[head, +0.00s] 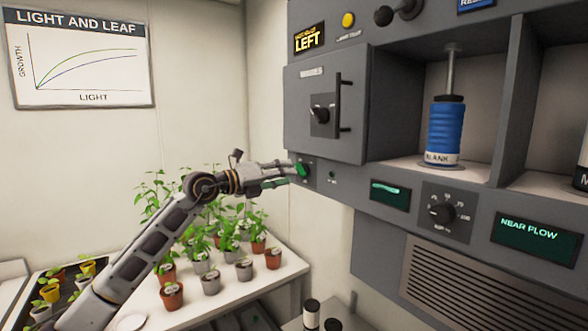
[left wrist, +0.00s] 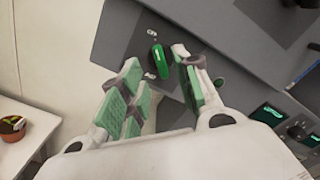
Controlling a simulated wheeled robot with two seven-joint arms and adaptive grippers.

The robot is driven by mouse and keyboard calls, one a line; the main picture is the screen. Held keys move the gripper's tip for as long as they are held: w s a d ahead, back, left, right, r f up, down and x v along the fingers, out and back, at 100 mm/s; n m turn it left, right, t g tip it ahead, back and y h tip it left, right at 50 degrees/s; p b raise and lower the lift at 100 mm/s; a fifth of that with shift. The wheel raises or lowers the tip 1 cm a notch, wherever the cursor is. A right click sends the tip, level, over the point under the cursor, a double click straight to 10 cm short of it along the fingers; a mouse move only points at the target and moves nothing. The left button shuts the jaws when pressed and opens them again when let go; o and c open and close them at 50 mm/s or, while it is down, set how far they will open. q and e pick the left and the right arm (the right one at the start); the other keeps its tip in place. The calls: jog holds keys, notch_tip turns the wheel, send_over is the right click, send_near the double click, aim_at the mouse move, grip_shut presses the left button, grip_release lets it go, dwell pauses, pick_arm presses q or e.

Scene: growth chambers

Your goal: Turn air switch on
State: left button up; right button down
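A green switch handle (head: 302,170) sits on the grey chamber front, low on its left end, below the chamber door. It also shows in the left wrist view as an upright green handle (left wrist: 160,62) on a dark plate. In the left wrist view the fingers are apart, with the handle just beyond and between the tips, nearer the right one. I cannot tell whether a finger touches it. My right gripper is not in view.
The chamber door (head: 325,112) with its black handle is above the switch. A blue spool (head: 445,130) stands in the open compartment. Potted plants (head: 210,280) stand on a white table below my arm.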

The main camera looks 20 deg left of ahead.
aim_at(301, 170)
pick_arm(q)
jog(key=shift+p+x, duration=0.55)
jog(key=shift+x, duration=1.5)
grip_shut()
